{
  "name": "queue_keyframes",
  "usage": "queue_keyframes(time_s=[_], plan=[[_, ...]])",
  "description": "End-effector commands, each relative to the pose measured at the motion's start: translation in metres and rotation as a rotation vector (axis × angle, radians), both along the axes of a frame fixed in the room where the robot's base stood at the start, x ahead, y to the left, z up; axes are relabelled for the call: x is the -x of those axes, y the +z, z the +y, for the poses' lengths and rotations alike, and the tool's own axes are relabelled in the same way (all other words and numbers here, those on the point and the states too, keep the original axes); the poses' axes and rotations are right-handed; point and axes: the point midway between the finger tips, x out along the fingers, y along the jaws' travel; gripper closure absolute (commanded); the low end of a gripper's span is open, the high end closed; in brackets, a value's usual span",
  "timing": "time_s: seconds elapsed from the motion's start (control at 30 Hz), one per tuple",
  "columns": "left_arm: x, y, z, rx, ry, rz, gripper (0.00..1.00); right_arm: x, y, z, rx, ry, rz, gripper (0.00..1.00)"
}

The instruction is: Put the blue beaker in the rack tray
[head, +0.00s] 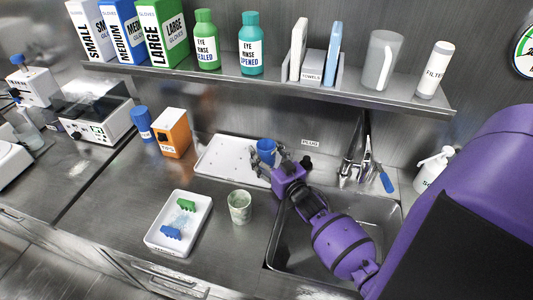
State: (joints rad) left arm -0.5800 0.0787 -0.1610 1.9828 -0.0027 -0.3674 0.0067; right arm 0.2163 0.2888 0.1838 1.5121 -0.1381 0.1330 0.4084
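The blue beaker (266,147) stands at the back of the counter, by the right end of a flat white board (222,152). My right gripper (266,154) reaches it from the front right, with its fingers on either side of the beaker's lower part. Its fingers hide part of the beaker, and I cannot tell whether they touch it. A shallow white tray (153,240) with an unreadable front label sits on the counter at front left. It holds a green piece, a blue piece and a pale clear piece. My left gripper is out of view.
A speckled pale cup (240,207) stands between the tray and the sink (283,246). My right arm crosses the sink. An orange box (172,134) and a blue bottle (142,125) stand at left. A loaded shelf (262,87) hangs above.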

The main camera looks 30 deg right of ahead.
Motion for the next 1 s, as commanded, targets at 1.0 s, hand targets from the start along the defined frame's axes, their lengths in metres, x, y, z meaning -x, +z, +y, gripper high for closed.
queue_keyframes(time_s=[1.0], plan=[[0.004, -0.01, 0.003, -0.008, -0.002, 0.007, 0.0, 0.118, 0.003, 0.009, 0.0, 0.0, 0.002, 0.39]])
